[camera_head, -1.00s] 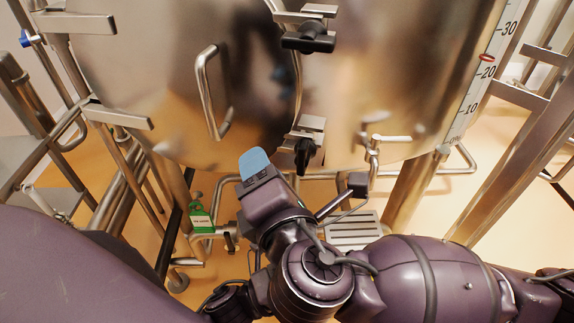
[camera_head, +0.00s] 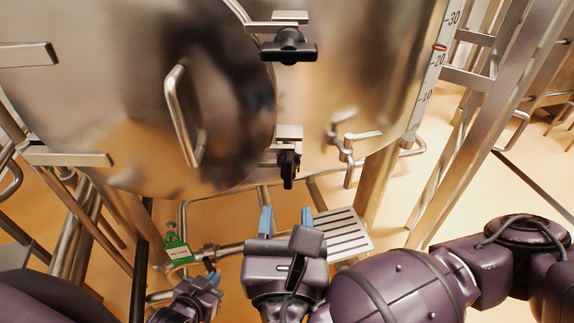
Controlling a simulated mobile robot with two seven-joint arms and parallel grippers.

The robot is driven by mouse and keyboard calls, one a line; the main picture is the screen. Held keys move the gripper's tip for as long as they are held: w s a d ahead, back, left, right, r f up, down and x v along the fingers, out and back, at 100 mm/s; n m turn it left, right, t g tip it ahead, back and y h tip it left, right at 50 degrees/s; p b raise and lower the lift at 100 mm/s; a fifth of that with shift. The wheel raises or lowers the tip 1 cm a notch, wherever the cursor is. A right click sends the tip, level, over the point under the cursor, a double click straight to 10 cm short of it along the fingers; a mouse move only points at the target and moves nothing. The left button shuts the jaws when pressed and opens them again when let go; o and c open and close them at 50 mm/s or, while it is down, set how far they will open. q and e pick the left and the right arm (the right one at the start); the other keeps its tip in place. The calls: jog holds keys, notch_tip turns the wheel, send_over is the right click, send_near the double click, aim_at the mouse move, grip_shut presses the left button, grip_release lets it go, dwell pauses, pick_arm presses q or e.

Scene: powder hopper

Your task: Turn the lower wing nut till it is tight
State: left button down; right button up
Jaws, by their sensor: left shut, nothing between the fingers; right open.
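The lower wing nut (camera_head: 288,166) is black and sits on a metal clamp at the right edge of the round hopper door. Its wings look upright, seen nearly edge-on. My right gripper (camera_head: 287,217) is open and empty below the nut, its two blue fingertips apart and pointing up towards it, not touching it. My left gripper (camera_head: 213,279) is low in the picture, left of the right one, shut and empty, well away from the nut. The upper wing nut (camera_head: 289,46) is black, with its wings lying level.
The door has a bent metal handle (camera_head: 181,118). A small valve (camera_head: 347,140) sticks out right of the lower nut.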

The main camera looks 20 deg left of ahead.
aim_at(289, 170)
jog(key=x, duration=1)
jog(key=shift+w, duration=0.25)
grip_shut()
